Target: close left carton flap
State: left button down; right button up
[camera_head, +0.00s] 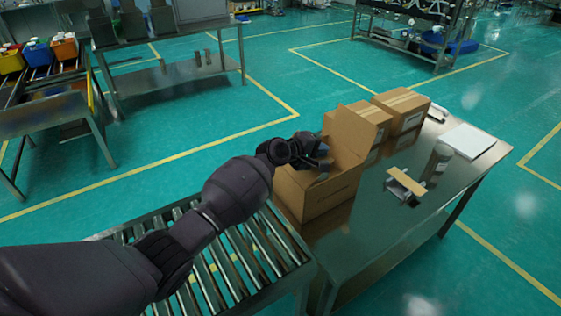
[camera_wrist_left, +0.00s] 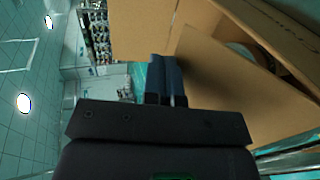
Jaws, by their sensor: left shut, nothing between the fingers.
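The open brown carton (camera_head: 318,198) stands at the near left corner of the metal table. One flap (camera_head: 350,132) stands up at its far right side. My left gripper (camera_head: 325,160) is over the carton's top at its left side, shut and empty, and hides part of the opening. In the left wrist view, the closed fingers (camera_wrist_left: 166,75) are close to a cardboard flap (camera_wrist_left: 225,85); I cannot tell whether they touch. Another cardboard panel (camera_wrist_left: 140,30) is above them. A round item (camera_wrist_left: 243,52) shows partly inside the carton. My right gripper is out of view.
Closed cartons (camera_head: 402,108) stand behind the open one on the metal table (camera_head: 385,225). A small stand with a wooden top (camera_head: 406,182), a cylinder (camera_head: 437,160) and a white flat item (camera_head: 467,141) are to the right. A roller conveyor (camera_head: 235,262) adjoins the table at left.

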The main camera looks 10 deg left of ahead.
pick_arm(q)
jog(key=shift+w+d+f+g+y, duration=0.3)
jog(key=shift+d+f, duration=0.05)
jog(key=shift+f, duration=0.1)
jog(key=shift+w+d+f, duration=0.25)
jog(key=shift+w+f, duration=0.05)
jog(key=shift+f, duration=0.25)
jog(key=shift+w+d+f+p, duration=0.15)
jog(key=shift+p, duration=0.2)
jog(key=shift+w+d+f+g+y, duration=0.15)
jog(key=shift+f+g+y, duration=0.2)
jog(key=shift+g+y, duration=0.15)
jog(key=shift+w+d+f, duration=0.1)
jog(key=shift+f, duration=0.35)
jog(key=shift+w+d+f, duration=0.1)
jog(key=shift+f, duration=0.35)
jog(key=shift+w+d+f+g+y, duration=0.1)
jog(key=shift+f+g+y, duration=0.4)
jog(key=shift+f, duration=0.15)
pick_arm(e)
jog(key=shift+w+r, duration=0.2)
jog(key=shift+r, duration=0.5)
